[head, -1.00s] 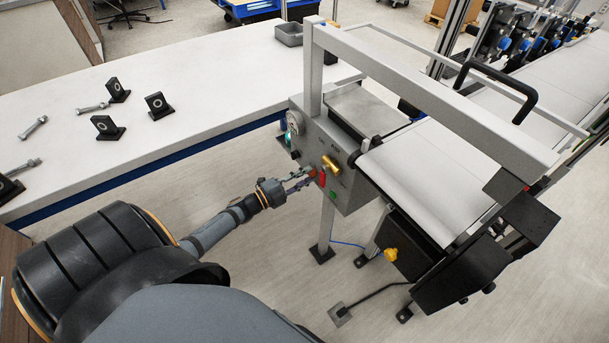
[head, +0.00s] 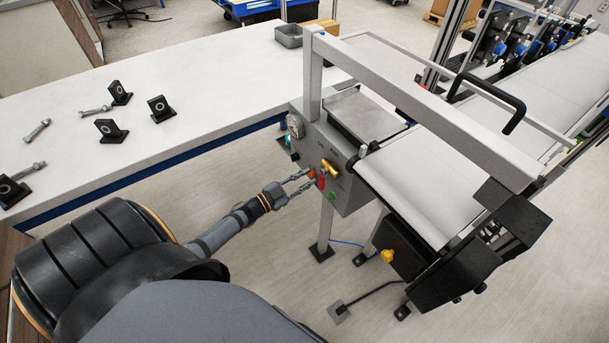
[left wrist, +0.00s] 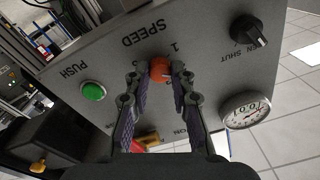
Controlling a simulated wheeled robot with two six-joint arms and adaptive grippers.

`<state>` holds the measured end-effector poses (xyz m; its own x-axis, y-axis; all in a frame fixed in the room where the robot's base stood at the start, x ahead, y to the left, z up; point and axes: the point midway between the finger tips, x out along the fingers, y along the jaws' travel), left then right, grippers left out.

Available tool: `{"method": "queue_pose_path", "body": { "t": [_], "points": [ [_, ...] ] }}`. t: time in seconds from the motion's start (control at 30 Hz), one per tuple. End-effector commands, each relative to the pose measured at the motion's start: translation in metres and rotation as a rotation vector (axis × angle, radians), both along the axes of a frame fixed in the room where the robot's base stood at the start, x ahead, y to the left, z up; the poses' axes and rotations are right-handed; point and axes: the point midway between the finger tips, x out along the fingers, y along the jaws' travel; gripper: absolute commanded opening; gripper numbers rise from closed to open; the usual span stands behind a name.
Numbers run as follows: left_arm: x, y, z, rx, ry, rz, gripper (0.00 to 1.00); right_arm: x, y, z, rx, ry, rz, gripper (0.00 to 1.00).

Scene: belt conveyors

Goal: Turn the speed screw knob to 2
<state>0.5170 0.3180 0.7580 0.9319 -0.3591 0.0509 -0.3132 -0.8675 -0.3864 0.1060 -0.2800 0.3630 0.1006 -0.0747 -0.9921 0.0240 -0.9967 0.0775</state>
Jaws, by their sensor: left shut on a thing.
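The speed screw knob is a small orange-red round knob (left wrist: 160,70) on the grey control panel (left wrist: 205,72). It sits beside the printed word SPEED and a figure 1 in the left wrist view. My left gripper (left wrist: 160,78) has one finger on each side of the knob and is shut on it. In the head view my left gripper (head: 307,180) reaches the panel from the left, with the knob (head: 311,173) at its fingertips. The fingers hide part of the dial markings; I cannot read a 2. My right gripper is not in view.
Near the knob are a green push button (left wrist: 93,91), a black OPEN/SHUT knob (left wrist: 248,30) and a round gauge (left wrist: 245,110). A brass part (head: 330,167) and a red part (head: 321,183) sit close by. The conveyor belt (head: 430,200) runs right; a white table (head: 200,140) stands left.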

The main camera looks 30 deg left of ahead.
Motion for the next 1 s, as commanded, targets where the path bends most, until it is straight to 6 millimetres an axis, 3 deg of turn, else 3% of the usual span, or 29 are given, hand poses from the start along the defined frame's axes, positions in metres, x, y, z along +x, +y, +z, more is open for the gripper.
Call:
{"method": "queue_pose_path", "body": {
  "t": [0.7,0.73,0.9,1.0],
  "points": [
    [-0.0010,0.0000,-0.0019,-0.064,0.031,0.001,0.00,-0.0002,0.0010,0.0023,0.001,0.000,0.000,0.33],
    [-0.0010,0.0000,-0.0019,-0.064,0.031,0.001,0.26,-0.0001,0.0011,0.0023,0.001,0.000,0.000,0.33],
    [-0.0007,-0.0001,-0.0013,-0.065,0.029,0.000,0.46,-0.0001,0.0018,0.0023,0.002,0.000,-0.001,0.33],
    [-0.0005,-0.0001,-0.0009,-0.064,0.029,0.000,0.46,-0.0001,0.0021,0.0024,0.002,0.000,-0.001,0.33]
  ]
}}
